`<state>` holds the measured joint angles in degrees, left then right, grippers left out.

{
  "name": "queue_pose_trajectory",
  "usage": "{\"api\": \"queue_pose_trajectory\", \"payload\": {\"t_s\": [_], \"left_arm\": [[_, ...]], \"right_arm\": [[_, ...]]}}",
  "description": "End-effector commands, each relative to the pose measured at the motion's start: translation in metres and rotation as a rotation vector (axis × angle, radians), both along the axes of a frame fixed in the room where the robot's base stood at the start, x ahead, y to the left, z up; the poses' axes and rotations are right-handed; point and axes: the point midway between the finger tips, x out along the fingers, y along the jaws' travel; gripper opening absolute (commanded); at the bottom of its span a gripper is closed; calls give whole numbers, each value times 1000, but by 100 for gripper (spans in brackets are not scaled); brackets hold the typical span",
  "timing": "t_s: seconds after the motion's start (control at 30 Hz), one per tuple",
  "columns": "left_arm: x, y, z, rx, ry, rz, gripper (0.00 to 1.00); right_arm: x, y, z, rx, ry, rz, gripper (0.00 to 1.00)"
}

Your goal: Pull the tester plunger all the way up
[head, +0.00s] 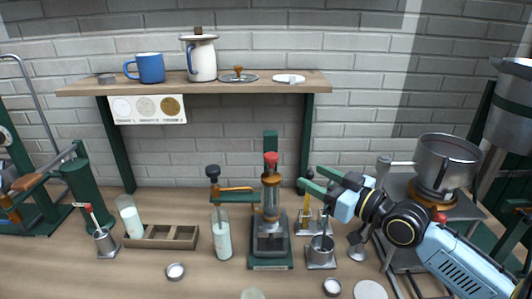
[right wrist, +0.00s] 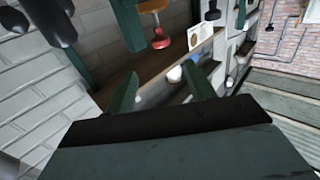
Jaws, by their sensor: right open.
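The tester (head: 271,215) stands on the counter at the centre of the head view, with a dark green base and a clear upright cylinder. The red knob (head: 271,158) on top of it looks like its plunger handle; it sits just above the cylinder. My right gripper (head: 314,180) is open and empty, to the right of the red knob and a little lower, apart from it. In the right wrist view, the open fingers (right wrist: 161,70) have nothing between them; a red-ended part (right wrist: 162,42) shows beyond them, and I cannot tell which it is. My left gripper is out of view.
A dark-knobbed plunger (head: 213,171) stands over a glass of milk (head: 222,240) left of the tester. A small metal cup (head: 320,250) on a stand is below my right gripper. The shelf (head: 230,88) spans above. A metal pot (head: 447,162) stands at right.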

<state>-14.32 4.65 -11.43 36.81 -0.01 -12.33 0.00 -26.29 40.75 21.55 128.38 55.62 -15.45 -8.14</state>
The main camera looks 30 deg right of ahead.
Motion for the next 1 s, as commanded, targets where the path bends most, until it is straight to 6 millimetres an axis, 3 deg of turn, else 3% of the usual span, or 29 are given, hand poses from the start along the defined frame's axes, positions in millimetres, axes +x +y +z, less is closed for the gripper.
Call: {"api": "queue_pose_trajectory", "payload": {"t_s": [0.2, 0.3, 0.43, 0.7, 1.0], "left_arm": [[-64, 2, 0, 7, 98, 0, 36], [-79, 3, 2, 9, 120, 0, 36], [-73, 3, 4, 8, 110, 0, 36], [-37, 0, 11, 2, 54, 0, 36], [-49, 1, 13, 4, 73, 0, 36]], "right_arm": [[21, 5, 2, 3, -2, 0, 54], [35, 8, 1, 3, -1, -1, 54], [52, 13, 2, 2, -1, 1, 54], [93, 22, 1, 3, 2, 0, 54], [122, 30, -1, 1, 2, 1, 54]]}}
